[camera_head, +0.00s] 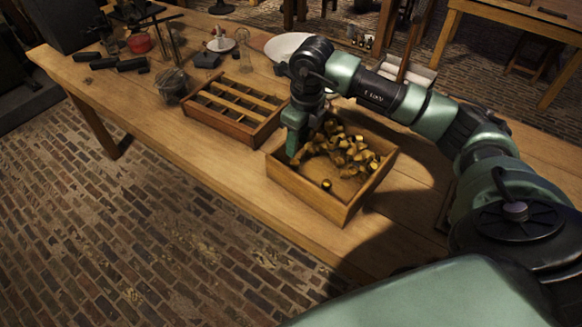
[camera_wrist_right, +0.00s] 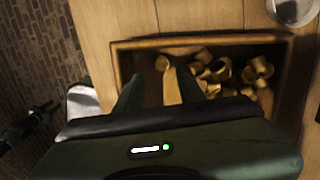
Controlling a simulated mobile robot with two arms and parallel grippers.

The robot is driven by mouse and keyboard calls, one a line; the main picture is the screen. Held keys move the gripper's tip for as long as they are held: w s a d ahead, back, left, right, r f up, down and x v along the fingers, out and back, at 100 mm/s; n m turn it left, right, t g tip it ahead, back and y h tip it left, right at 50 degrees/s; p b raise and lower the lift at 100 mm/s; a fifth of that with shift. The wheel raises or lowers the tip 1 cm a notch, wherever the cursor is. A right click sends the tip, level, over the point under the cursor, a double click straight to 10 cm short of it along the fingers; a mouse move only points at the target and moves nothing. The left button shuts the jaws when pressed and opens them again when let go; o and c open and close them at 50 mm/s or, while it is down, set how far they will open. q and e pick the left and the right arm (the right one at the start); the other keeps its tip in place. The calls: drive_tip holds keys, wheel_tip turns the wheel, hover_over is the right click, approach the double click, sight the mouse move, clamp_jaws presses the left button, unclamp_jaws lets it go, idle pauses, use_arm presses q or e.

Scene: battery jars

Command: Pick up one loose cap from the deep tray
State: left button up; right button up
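The deep tray (camera_head: 310,205) is a wooden box near the table's front edge; it also shows in the right wrist view (camera_wrist_right: 200,41). Many loose brass caps (camera_head: 350,152) lie heaped in its back and right part, with one cap (camera_head: 326,184) apart near the front. My right gripper (camera_head: 294,147) points down over the tray's left end. In the right wrist view its two fingers (camera_wrist_right: 160,88) are apart, with nothing seen held between them. My left gripper is not seen.
A divided wooden tray (camera_head: 235,107) stands just left of the deep tray. Behind are a white bowl (camera_head: 288,46), a glass jar (camera_head: 172,84) and a light box (camera_head: 408,72). Black cylinders (camera_head: 118,63) lie at the far left. The table front is clear.

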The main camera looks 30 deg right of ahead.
sight(295, 168)
wheel_tip(295, 168, down, 2)
drive_tip(key=shift+w+f+b, duration=0.15)
drive_tip(key=shift+f+b, duration=0.05)
drive_tip(key=shift+b, duration=0.35)
drive_tip(key=shift+a+f+b, duration=0.1)
drive_tip(key=shift+f+b, duration=0.3)
drive_tip(key=shift+f, duration=0.15)
drive_tip(key=f+b, duration=0.1)
drive_tip(key=f, duration=0.1)
drive_tip(key=f+b, duration=0.1)
drive_tip(key=f, duration=0.1)
drive_tip(key=shift+w+a+f+b, duration=0.1)
drive_tip(key=shift+w+f+b, duration=0.1)
drive_tip(key=shift+b, duration=0.1)
drive_tip(key=shift+r, duration=0.2)
clamp_jaws()
